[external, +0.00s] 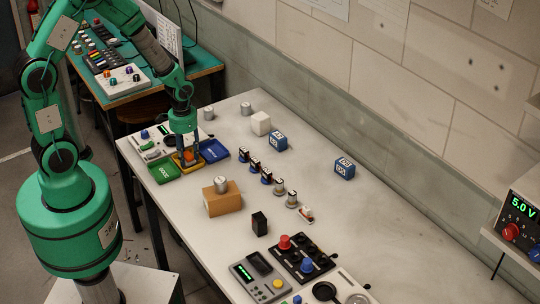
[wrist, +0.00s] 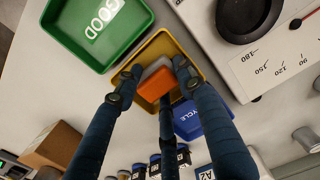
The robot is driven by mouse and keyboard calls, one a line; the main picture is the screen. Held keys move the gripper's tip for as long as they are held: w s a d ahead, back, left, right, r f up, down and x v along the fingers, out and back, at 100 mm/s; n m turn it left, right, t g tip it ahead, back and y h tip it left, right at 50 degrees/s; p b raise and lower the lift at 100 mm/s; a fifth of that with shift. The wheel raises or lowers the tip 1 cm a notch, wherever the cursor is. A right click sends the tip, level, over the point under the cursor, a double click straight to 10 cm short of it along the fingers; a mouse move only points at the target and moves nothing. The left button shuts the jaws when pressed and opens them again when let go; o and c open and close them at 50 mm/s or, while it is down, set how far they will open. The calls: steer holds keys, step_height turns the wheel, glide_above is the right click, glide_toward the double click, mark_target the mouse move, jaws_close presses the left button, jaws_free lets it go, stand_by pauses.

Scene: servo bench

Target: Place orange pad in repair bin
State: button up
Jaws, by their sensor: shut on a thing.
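My gripper (external: 188,148) points down over the yellow bin (external: 179,166), between the green and blue bins. In the wrist view my gripper (wrist: 157,76) is shut on the orange pad (wrist: 155,86), which has a grey part on its far side. The pad (external: 189,156) is small and partly covered by the fingers in the external view. It overlaps the yellow bin (wrist: 160,42) in the wrist view; I cannot tell whether it touches the bin's floor. No label is readable on the yellow bin.
The green bin (wrist: 70,38) reads GOOD. The blue bin (wrist: 205,122) has a partly hidden label ending in CYCLE. A panel with a dial (wrist: 248,18) stands close behind the bins. A cardboard box (external: 222,202) and several small parts stand to the right.

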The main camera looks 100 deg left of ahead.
mark_target(187, 154)
steer(key=shift+f, duration=0.25)
steer(key=o, duration=0.6)
steer(key=shift+o, duration=0.2)
step_height(187, 154, up, 12)
steer(key=p, duration=0.2)
steer(key=shift+r+p, duration=0.15)
steer(key=shift+p, duration=0.2)
stand_by(0.7)
